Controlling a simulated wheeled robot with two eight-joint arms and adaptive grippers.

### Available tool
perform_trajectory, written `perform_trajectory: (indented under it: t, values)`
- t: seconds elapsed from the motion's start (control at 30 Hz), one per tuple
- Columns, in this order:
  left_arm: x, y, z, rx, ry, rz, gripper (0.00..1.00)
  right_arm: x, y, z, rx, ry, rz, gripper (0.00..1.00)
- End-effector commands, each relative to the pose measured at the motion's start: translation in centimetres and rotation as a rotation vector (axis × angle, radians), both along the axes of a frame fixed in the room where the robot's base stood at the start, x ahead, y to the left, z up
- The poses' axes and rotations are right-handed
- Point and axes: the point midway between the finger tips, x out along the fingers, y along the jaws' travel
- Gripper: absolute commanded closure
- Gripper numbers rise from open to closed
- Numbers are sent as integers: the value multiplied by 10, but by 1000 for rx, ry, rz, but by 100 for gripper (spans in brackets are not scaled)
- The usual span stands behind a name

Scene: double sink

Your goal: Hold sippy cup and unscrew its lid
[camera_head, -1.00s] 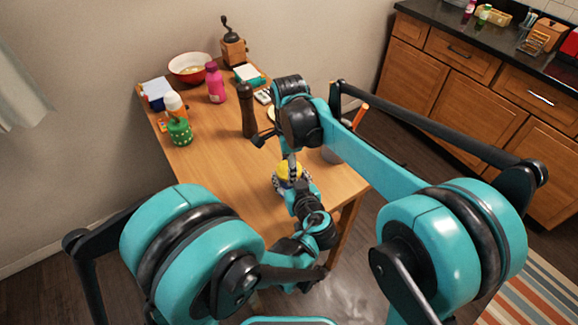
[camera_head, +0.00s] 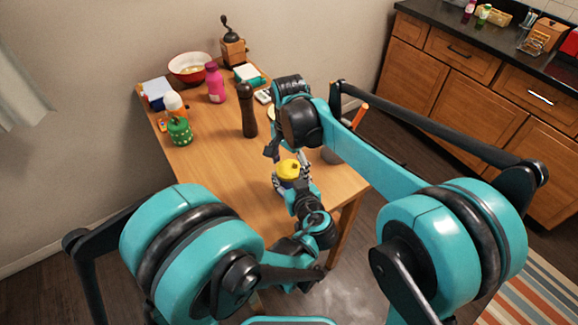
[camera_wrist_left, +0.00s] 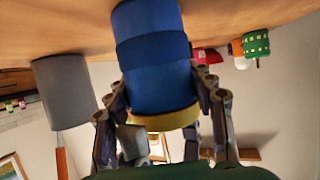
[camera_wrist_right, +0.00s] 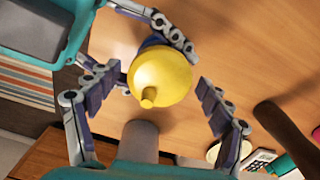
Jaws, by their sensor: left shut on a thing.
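The sippy cup has a blue body (camera_wrist_left: 155,70) and a yellow lid with a spout (camera_head: 288,169). It stands upright near the table's front edge. My left gripper (camera_head: 284,183) is shut on the cup body from the near side. In the left wrist view its fingers lie on both sides of the cup. My right gripper (camera_wrist_right: 150,90) is open, and in the right wrist view its fingers are spread to either side of the yellow lid (camera_wrist_right: 163,70), with gaps between. In the head view the right arm partly hides that gripper.
A dark pepper mill (camera_head: 248,112), pink bottle (camera_head: 215,84), green pierced holder (camera_head: 179,131) and red bowl (camera_head: 189,69) stand farther back. A grey container (camera_head: 331,156) is close on the right. The table's front left is clear.

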Motion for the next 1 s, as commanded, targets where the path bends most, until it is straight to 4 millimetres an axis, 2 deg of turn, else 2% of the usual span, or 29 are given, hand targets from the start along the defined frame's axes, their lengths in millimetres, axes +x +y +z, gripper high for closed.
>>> perform_trajectory:
  t: [0.17, 0.5, 0.67, 0.77, 1.0]
  values:
    - [0, 0, 0, 0, 1, 1, 100, 0, 0, 2, -1, 1, -1, 20]
    - [0, 0, 0, -1, 1, 1, 100, 0, 0, 41, -1, 1, -1, 20]
    - [0, 0, 0, 0, 1, 1, 100, 0, 0, 47, 0, 0, -22, 22]
    - [0, 0, 0, 0, 1, 1, 100, 0, 0, 53, -1, 1, -121, 22]
    - [0, 0, 0, 0, 1, 1, 100, 0, 0, 74, -1, 1, -469, 22]
